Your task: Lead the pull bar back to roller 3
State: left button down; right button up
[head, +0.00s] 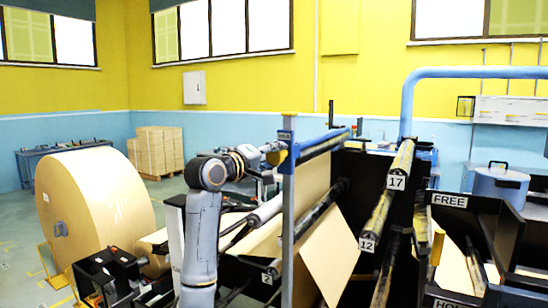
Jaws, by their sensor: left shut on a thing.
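Dark and pale rollers run through the machine. Tags reading 17 (396,183) and 12 (367,245) show; a small tag low down is hard to read. I cannot make out a tag for roller 3. My right gripper is not in view.
A large kraft roll (95,205) stands at the left. Black side panels and a FREE sign (449,200) are at the right, near a blue lidded pot (498,185). Posts and rollers crowd the space around my left arm.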

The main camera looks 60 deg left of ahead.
pick_arm(q)
jog(key=shift+s+a, duration=0.1)
jog(key=shift+s+a+r, duration=0.25)
jog(key=shift+s+a, duration=0.2)
jog(key=shift+a, duration=0.25)
jog(key=shift+s+a+r, duration=0.3)
jog(key=shift+s+a, duration=0.1)
jog(key=shift+a, duration=0.3)
jog(key=shift+s+a+r, duration=0.25)
jog(key=shift+s+a, duration=0.2)
jog(key=shift+a, duration=0.25)
jog(key=shift+f, duration=0.1)
jog(key=shift+s+a+f+b, duration=0.4)
jog(key=shift+a+f+b, duration=0.05)
jog(key=shift+a, duration=0.2)
jog(key=shift+s+a+f+b, duration=0.4)
jog(key=shift+a+f, duration=0.1)
jog(key=shift+a, duration=0.15)
jog(key=shift+s+a+f+b, duration=0.35)
jog(key=shift+a+f+b, duration=0.1)
jog(key=shift+a, duration=0.2)
jog(key=shift+f, duration=0.1)
notch_tip(320, 180, down, 12)
jog(key=b, duration=1.1)
jog(key=shift+s+a+f, duration=0.2)
jog(key=shift+a, duration=0.1)
